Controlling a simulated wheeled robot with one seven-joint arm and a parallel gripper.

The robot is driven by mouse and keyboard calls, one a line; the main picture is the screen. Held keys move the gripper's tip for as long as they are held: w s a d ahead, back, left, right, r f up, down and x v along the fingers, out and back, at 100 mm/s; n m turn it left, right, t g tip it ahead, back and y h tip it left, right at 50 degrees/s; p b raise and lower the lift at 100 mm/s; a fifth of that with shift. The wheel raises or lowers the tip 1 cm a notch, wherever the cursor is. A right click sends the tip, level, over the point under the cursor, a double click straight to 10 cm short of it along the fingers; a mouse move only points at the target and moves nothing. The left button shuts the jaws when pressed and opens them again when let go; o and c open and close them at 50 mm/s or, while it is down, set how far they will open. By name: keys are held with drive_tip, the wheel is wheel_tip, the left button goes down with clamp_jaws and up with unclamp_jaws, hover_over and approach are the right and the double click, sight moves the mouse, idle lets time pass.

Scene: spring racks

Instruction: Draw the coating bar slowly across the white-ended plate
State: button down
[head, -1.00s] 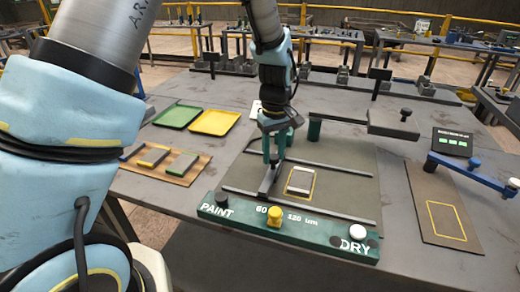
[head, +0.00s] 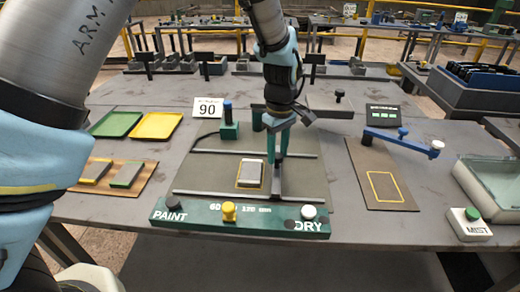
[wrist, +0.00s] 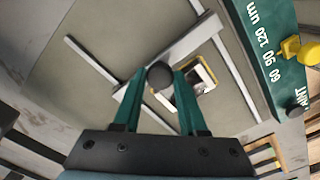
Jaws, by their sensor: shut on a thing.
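My gripper (head: 278,150) is shut on the coating bar (head: 277,183), which stands on the grey bed of the coating bench just right of the plate. In the wrist view the green fingers of my gripper (wrist: 159,82) close about the bar's dark round knob, and the bar (wrist: 198,38) runs crosswise beyond it. The white-ended plate (head: 250,173) lies flat inside a yellow outline on the bed. Its face is mostly grey with pale edges. In the wrist view the plate (wrist: 187,96) is partly hidden by a finger; it shows a white end and a dark middle.
Two rails (head: 235,194) border the bed. The green front panel (head: 240,218) carries the PAINT and DRY knobs and a yellow knob. Green and yellow trays (head: 155,126) and a wooden rack (head: 120,177) stand left. A board with a yellow outline (head: 381,185) and a blue arm stand right.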

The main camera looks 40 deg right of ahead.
drive_tip(key=shift+s+d, duration=2.2)
drive_tip(key=shift+d, duration=0.2)
drive_tip(key=shift+c, duration=2.3)
unclamp_jaws()
wheel_tip(320, 180, up, 11)
drive_tip(key=b, duration=0.2)
drive_tip(key=shift+b, duration=0.35)
drive_tip(key=shift+f, duration=0.1)
